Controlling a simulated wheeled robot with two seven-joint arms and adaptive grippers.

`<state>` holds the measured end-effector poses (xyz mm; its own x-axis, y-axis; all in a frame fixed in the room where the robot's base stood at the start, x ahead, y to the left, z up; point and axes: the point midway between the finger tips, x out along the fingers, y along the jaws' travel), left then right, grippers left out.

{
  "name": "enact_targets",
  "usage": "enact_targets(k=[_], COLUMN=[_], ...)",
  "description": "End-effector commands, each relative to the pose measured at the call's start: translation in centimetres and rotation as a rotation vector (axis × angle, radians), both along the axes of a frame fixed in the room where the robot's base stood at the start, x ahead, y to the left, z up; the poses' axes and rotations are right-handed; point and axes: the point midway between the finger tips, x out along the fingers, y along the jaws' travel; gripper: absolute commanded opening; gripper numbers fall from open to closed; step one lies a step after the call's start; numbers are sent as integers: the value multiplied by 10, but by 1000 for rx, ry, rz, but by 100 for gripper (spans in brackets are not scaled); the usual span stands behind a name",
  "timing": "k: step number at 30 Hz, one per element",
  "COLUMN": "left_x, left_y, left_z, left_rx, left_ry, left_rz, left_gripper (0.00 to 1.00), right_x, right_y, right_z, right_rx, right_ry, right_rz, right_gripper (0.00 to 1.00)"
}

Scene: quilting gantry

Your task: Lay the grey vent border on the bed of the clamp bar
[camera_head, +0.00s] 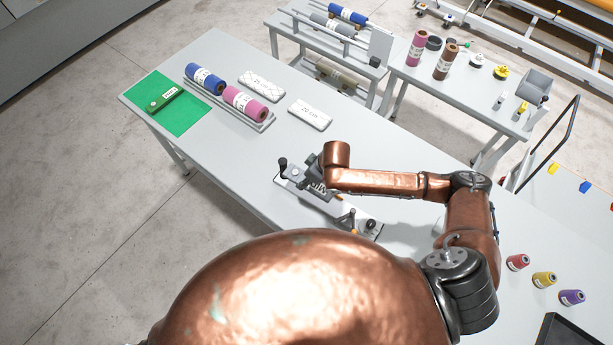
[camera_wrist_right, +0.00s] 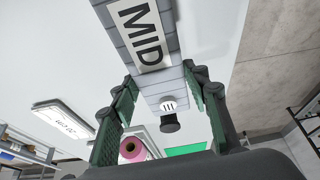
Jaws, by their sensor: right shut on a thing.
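The grey vent border (camera_wrist_right: 160,82) is a flat grey strip with fine panel lines and a white MID label. In the right wrist view it lies between the fingers of my right gripper (camera_wrist_right: 165,92), which is shut on it. In the head view my right gripper (camera_head: 310,180) is over the clamp bar (camera_head: 368,227), a pale plate with a black knob and an orange-tipped handle. The arm covers much of the bar and border. I cannot tell whether the border touches the bed. My left gripper is not in view.
On the table's left are a green mat (camera_head: 185,118), a blue roll (camera_head: 205,79), a pink roll (camera_head: 246,104) and two white plaques (camera_head: 309,114). Thread cones (camera_head: 544,279) stand at the right. Another table (camera_head: 465,95) is behind. The tabletop between plaques and arm is clear.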

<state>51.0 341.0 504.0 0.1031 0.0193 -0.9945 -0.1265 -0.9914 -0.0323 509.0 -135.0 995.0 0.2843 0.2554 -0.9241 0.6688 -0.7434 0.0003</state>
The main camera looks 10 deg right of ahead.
Motion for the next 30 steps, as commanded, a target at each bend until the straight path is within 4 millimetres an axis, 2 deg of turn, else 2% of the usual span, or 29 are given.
enact_targets(k=[11, 30], left_x=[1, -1], left_y=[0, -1], left_z=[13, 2], left_rx=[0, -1], left_ry=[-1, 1], left_rz=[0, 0], left_gripper=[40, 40], right_x=[-1, -5], right_y=[-1, -8], right_z=[3, -42], right_rx=[0, -1], right_ry=[-1, 0], right_rz=[-3, -4], right_gripper=[18, 18])
